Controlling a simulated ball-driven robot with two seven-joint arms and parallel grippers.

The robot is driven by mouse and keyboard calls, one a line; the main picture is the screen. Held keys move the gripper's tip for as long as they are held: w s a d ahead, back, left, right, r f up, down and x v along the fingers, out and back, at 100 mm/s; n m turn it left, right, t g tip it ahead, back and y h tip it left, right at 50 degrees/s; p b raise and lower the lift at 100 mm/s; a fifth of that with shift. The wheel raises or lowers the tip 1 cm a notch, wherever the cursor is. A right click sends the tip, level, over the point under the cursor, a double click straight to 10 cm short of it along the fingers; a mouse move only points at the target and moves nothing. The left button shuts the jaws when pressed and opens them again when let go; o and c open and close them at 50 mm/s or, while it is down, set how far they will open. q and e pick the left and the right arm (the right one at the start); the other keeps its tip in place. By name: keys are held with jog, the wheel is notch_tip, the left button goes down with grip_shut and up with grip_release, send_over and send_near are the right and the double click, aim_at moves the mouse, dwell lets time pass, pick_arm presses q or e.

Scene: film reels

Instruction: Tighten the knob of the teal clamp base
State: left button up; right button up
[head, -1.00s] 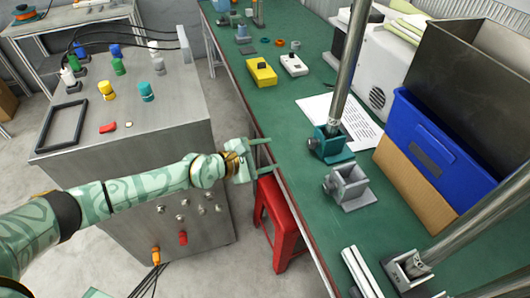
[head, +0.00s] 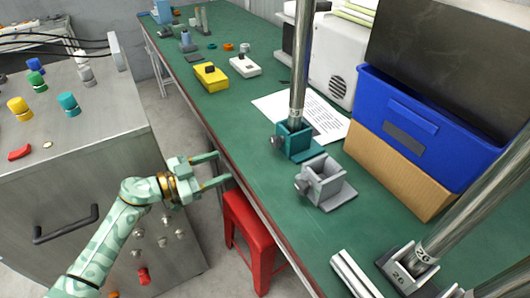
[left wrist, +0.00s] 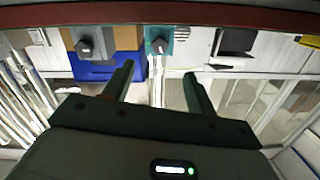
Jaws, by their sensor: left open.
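The teal clamp base (head: 294,143) stands on the green bench with a metal pole (head: 300,70) upright in it. Its knob (head: 276,142) is on its left side, facing the bench's near edge. In the left wrist view the teal base (left wrist: 165,33) and its dark knob (left wrist: 158,46) show near the top middle. My left gripper (head: 218,169) is open and empty, short of the bench edge and left of the teal base, touching nothing. In the left wrist view its two fingers (left wrist: 158,82) are spread apart. My right gripper is not in view.
A grey clamp base (head: 326,183) without a pole stands just in front of the teal one. A red stool (head: 249,236) is under the bench edge. A blue bin (head: 415,135) and a paper sheet (head: 280,108) lie behind. A metal cabinet (head: 75,190) is at left.

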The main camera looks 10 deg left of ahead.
pick_arm(q)
jog(key=a+n, duration=0.1)
jog(key=n, duration=0.2)
jog(key=b, duration=0.7)
send_near(273, 143)
jog(key=shift+n+h, duration=0.4)
jog(key=x, duration=0.2)
jog(key=f+x, duration=0.1)
jog(key=x, duration=0.4)
jog(key=shift+w+f, duration=0.15)
jog(key=shift+w, duration=0.1)
jog(key=shift+w+d+r, duration=0.2)
jog(key=shift+d, duration=0.05)
jog(key=c, duration=1)
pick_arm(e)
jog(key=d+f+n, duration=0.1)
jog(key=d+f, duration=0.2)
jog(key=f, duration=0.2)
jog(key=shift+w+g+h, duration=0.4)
